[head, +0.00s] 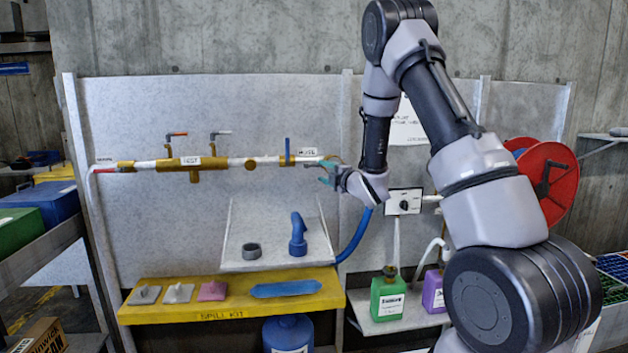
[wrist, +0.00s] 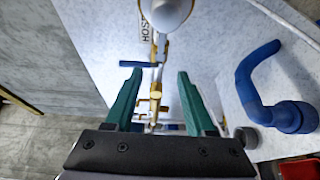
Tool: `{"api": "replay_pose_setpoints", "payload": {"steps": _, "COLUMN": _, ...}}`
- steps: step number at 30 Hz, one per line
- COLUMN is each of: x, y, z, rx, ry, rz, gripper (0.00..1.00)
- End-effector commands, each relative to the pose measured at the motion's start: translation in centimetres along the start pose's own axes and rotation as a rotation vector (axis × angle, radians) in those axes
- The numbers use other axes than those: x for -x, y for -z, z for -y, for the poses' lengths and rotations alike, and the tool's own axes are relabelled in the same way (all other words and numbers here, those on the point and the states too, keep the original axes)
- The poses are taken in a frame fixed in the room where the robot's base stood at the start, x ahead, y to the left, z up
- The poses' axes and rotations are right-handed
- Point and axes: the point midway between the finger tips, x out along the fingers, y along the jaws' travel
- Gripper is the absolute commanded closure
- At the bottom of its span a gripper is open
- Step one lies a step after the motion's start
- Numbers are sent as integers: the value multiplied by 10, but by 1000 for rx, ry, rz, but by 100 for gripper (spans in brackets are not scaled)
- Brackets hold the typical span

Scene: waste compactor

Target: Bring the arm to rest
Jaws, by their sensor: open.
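My gripper (head: 327,173) is at the right end of the horizontal brass and white pipe (head: 232,162), in front of the grey panel. In the wrist view its two green fingers (wrist: 157,100) are apart, with nothing held between them. The pipe and its brass fittings show behind the gap between the fingers. I cannot tell whether a finger touches the pipe end. My arm (head: 420,90) reaches up from the lower right and bends down to the gripper.
A blue nozzle (head: 298,238) and a grey ring (head: 251,251) sit on a tilted shelf below. A yellow spill kit shelf (head: 228,314) holds pads. Green (head: 387,298) and purple (head: 433,291) jugs stand right, near a red hose reel (head: 549,185). A dial box (head: 404,202) is right of the gripper.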

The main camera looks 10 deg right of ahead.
Motion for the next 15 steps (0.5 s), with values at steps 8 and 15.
{"api": "replay_pose_setpoints", "payload": {"steps": 8, "x": 34, "y": -38, "z": -74, "rx": -352, "ry": 68, "rz": 214, "gripper": 45}}
{"api": "replay_pose_setpoints", "payload": {"steps": 15, "x": 112, "y": -51, "z": -131, "rx": -826, "ry": 147, "rz": 455, "gripper": 45}}
